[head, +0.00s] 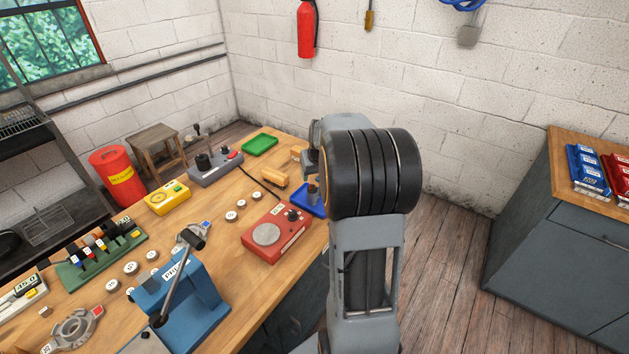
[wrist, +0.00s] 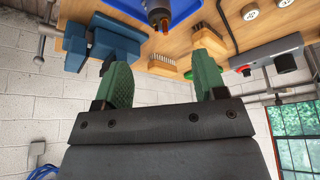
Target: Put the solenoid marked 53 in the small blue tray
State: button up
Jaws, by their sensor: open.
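The small blue tray (head: 305,196) is on the bench beside my arm in the head view. It also shows at the top edge of the wrist view (wrist: 186,9). A dark grey cylinder with a copper-coloured end (wrist: 158,14), which looks like a solenoid, is at the tray in the wrist view. In the head view a grey cylinder (head: 313,192) stands at the tray, partly beside my arm. I cannot read a 53 on it. My gripper (wrist: 161,62) has its green fingers apart with nothing between them. My arm hides it in the head view.
Wooden brushes (wrist: 208,40) lie near the tray. A blue vise (wrist: 104,45) is at the left in the wrist view. A red box with a round plate (head: 275,235), a grey instrument (head: 214,167) and a green tray (head: 260,144) stand on the bench.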

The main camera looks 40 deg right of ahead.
jog(key=s+a+r+n, duration=0.1)
jog(key=s+a+r, duration=0.2)
jog(key=a, duration=0.3)
jog(key=s+a+r+n, duration=0.1)
jog(key=s+a+r, duration=0.1)
jog(key=a, duration=0.4)
jog(key=s+a+n+y, duration=0.1)
jog(key=s+a, duration=1)
jog(key=s, duration=0.2)
jog(key=shift+s+n, duration=0.3)
jog(key=shift+n, duration=0.1)
